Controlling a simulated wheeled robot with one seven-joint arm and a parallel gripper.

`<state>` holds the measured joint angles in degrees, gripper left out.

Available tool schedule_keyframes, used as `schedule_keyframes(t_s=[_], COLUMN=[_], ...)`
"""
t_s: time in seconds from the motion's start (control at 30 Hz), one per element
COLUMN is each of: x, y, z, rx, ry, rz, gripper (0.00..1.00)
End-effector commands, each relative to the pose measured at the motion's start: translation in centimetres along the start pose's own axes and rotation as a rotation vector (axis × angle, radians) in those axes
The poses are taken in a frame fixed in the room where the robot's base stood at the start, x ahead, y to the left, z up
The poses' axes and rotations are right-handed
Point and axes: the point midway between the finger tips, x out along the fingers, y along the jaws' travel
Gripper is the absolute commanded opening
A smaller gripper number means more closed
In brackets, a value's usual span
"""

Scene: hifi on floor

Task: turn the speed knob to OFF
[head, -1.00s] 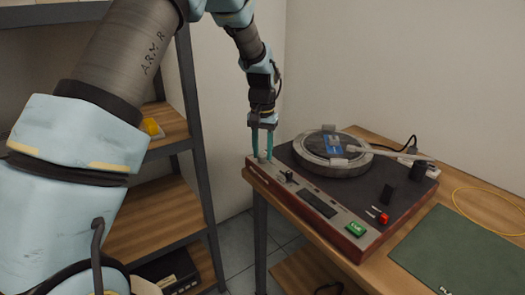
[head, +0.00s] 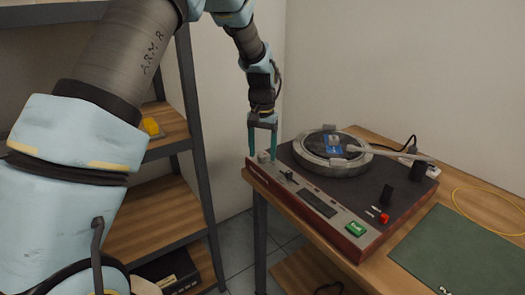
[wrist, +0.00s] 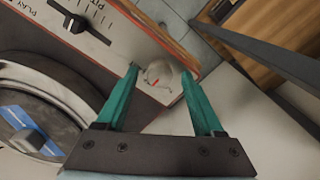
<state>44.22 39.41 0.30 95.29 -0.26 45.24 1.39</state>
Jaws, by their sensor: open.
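The turntable (head: 345,205) sits on a wooden table with its control strip along its front left edge. A small round grey knob (head: 263,157) is at the strip's far left end. It also shows in the wrist view (wrist: 158,73), with a red mark on it; its position labels are too small to read. My gripper (head: 262,154) points down at the knob with teal fingers. In the wrist view my gripper (wrist: 161,70) is open, and the knob shows between the spread fingertips. I cannot tell whether either finger touches it.
A slider (wrist: 76,22) on the strip is beside the knob, with PITCH lettering. The platter (head: 330,152), tonearm (head: 390,152), red button (head: 384,218) and green button (head: 356,229) are farther right. A green mat (head: 465,250) lies at right; shelves (head: 160,215) stand left.

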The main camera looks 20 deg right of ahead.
Motion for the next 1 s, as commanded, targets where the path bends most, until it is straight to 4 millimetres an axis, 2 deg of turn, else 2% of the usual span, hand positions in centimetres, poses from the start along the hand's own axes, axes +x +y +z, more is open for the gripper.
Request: schedule_keyframes(t_s=[0.13, 0.27, 0.5, 0.7, 1.0], x=[-0.3, -1.6, -6.4, -9.5, -10.8], y=[0.0, 0.0, 0.0, 0.0, 0.0], z=[0.0, -0.1, -0.1, -0.1, 0.0], rx=[0.000, 0.000, 0.000, 0.000, 0.000], ry=[0.000, 0.003, 0.005, 0.003, 0.000], rz=[0.000, 0.000, 0.000, 0.000, 0.000], gripper=[0.69, 0.69, 0.69, 0.69, 0.69])
